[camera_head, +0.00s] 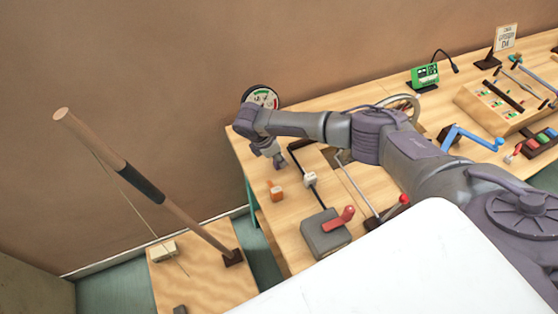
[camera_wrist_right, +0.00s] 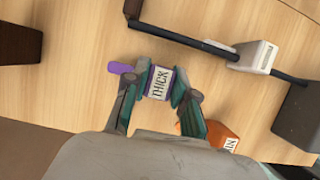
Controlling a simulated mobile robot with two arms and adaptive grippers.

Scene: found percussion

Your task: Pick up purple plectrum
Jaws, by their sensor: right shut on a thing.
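My right gripper (camera_wrist_right: 160,84) is shut on a small block labelled THICK, which has a white face and purple edges. A rounded purple tab of the purple plectrum (camera_wrist_right: 120,67) sticks out to the left, beyond the left finger. The join between tab and block is hidden behind that finger. In the head view my right gripper (camera_head: 272,157) points down over the left end of the wooden table (camera_head: 245,150); the plectrum cannot be made out there. I cannot tell whether the plectrum touches the table. My left gripper is not in view.
An orange block (camera_head: 275,191) is close to the right gripper. A dark rod with a white slider (camera_head: 311,180) leads to a grey box with a red handle (camera_head: 326,234). A tall pole (camera_head: 150,190) rises left.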

